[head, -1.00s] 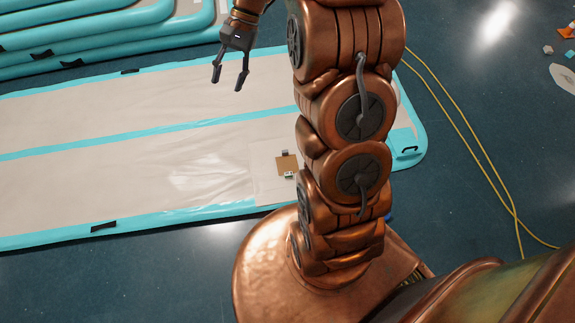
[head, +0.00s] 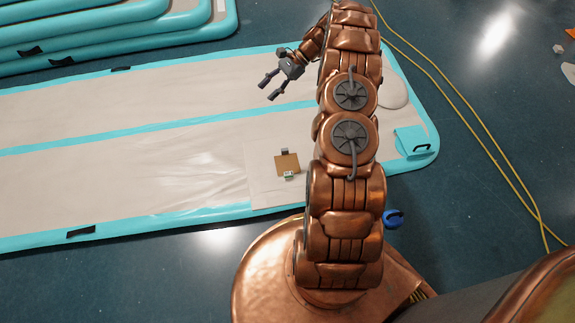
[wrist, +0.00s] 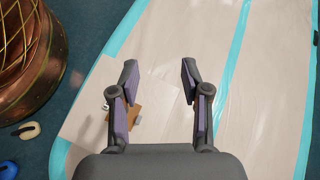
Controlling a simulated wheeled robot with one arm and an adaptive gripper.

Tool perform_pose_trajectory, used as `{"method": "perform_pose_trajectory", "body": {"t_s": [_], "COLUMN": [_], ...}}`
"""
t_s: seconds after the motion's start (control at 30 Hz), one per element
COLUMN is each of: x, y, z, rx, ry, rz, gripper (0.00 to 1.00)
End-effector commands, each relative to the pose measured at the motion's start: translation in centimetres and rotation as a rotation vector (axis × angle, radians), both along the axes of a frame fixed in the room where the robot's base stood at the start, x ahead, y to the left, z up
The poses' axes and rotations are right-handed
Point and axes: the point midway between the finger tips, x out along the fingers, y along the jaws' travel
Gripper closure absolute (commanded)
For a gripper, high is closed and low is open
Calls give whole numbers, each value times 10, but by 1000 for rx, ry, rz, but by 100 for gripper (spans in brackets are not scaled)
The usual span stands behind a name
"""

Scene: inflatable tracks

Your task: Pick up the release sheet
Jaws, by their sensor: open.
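A pale, flat sheet (head: 262,185) lies on the grey top of the inflatable track (head: 190,125), in front of my gripper; I take it for the release sheet. My arm covers its right part. A small brown square (head: 287,163), with a dark tab and a small green-and-white piece at its edges, lies on it. The brown square also shows in the wrist view (wrist: 124,117), partly hidden by the left finger. My gripper (head: 268,90) is open and empty, above the far half of the track. Its spread fingers show in the wrist view (wrist: 159,66).
Stacked teal-edged tracks (head: 110,30) stand at the back left. A yellow cord (head: 470,120) runs along the floor on the right. A blue object (head: 393,218) is beside my arm, near the track's front edge. A cream object (wrist: 27,131) lies on the floor.

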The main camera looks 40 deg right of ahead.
Motion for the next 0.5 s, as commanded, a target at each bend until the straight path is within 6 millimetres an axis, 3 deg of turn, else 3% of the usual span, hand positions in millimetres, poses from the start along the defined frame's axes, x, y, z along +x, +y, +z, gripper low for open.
{"method": "perform_pose_trajectory", "body": {"t_s": [0.03,0.5], "x": [-1,-27], "y": [-11,-91], "z": [-31,-206], "rx": [19,166], "ry": [11,74], "rz": [-31,-266], "gripper": [53,53]}}
